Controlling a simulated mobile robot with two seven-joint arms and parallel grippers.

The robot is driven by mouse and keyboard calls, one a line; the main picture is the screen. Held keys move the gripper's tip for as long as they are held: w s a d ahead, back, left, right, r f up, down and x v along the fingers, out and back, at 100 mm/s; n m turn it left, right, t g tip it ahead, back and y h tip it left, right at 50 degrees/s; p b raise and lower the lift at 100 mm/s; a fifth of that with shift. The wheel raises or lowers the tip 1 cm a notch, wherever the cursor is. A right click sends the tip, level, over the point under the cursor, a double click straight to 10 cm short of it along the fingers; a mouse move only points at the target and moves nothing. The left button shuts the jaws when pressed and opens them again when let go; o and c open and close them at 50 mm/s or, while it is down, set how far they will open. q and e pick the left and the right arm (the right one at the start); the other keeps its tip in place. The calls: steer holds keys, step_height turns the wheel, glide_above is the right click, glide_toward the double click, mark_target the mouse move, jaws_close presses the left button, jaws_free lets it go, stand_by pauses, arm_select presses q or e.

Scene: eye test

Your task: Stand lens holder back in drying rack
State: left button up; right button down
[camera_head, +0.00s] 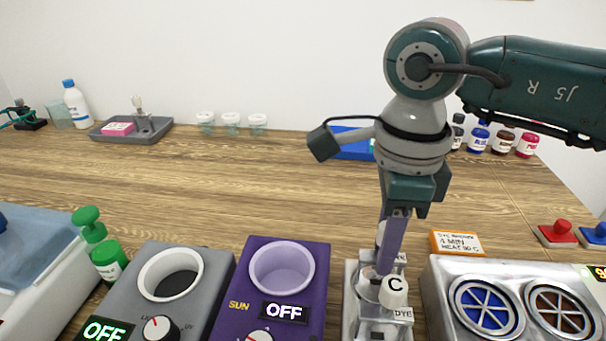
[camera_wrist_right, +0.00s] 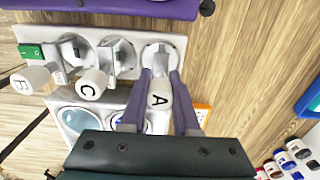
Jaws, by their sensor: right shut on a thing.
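My right gripper (camera_head: 388,268) points down over the metal drying rack (camera_head: 350,325) in the head view. In the right wrist view its two purple fingers (camera_wrist_right: 166,98) are shut on the lens holder marked A (camera_wrist_right: 158,102). That holder is at the end place of the rack (camera_wrist_right: 172,44); whether it is fully seated I cannot tell. The holders marked C (camera_wrist_right: 92,84) and B (camera_wrist_right: 32,80) are beside it in the row. In the head view holder C (camera_head: 394,291) shows, and the fingers hide most of A. My left gripper is not in view.
A purple SUN unit (camera_head: 322,262) stands left of the rack, with a grey unit (camera_head: 215,268) beyond it. A steel bath with two round wells (camera_head: 437,275) stands on the right, behind it an orange card (camera_head: 457,241). The wooden table behind is mostly clear.

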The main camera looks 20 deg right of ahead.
steer(key=shift+f+b, duration=0.35)
stand_by(0.3)
steer(key=shift+c, duration=1.3)
jaws_free()
steer(key=shift+r, duration=0.15)
step_height(320, 180, up, 2)
steer(key=shift+p, duration=1)
step_height(320, 180, up, 4)
steer(key=p, duration=0.3)
